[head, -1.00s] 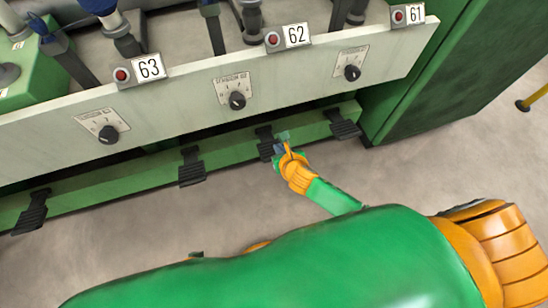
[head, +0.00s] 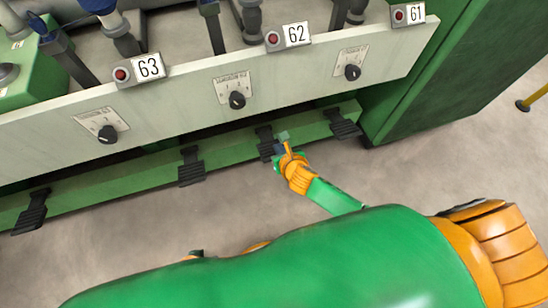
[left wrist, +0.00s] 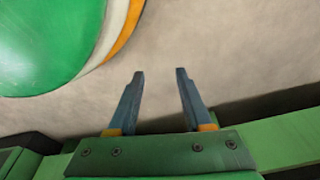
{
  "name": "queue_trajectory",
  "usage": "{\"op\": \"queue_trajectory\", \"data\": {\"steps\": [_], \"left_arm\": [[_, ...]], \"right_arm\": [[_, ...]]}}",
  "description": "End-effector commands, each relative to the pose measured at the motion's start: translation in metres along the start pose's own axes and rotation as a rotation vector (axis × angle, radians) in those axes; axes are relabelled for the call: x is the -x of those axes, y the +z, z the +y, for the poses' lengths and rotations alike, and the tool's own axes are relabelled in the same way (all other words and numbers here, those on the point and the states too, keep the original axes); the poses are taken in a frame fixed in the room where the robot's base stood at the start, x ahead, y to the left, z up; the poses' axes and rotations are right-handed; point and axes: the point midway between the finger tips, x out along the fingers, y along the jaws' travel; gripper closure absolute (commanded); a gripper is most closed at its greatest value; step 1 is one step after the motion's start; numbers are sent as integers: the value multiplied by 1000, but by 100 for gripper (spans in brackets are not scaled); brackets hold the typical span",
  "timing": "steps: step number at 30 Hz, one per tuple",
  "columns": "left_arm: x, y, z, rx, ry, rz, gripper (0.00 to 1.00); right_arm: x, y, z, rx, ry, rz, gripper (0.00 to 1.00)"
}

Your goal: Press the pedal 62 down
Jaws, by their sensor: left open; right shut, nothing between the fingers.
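The label 62 (head: 296,34) is on the upper edge of the machine, beside a small red lamp. Below it, a dark ribbed pedal (head: 265,142) sticks out from the low green rail; I take it as pedal 62, though the pedal itself bears no readable number. My right gripper (head: 281,147) is shut and empty, right at the right side of this pedal. It partly overlaps the pedal in the head view, and I cannot tell whether they touch. My left gripper (left wrist: 160,75) is open and empty in the left wrist view, with bare floor beyond its fingers.
Other pedals are on the same rail: one to the right (head: 343,125), one to the left (head: 191,166) and one at far left (head: 32,211). A pale panel with black knobs (head: 237,100) overhangs the rail. A green cabinet (head: 430,75) stands at right. The floor in front is clear.

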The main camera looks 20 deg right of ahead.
Motion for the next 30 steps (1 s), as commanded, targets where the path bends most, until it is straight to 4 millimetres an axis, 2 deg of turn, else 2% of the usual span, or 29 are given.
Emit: {"op": "queue_trajectory", "data": {"steps": [30], "left_arm": [[22, -32, -1, 8, 1, 25, 50]], "right_arm": [[-16, -18, 0, 1, 0, 0, 100]]}}
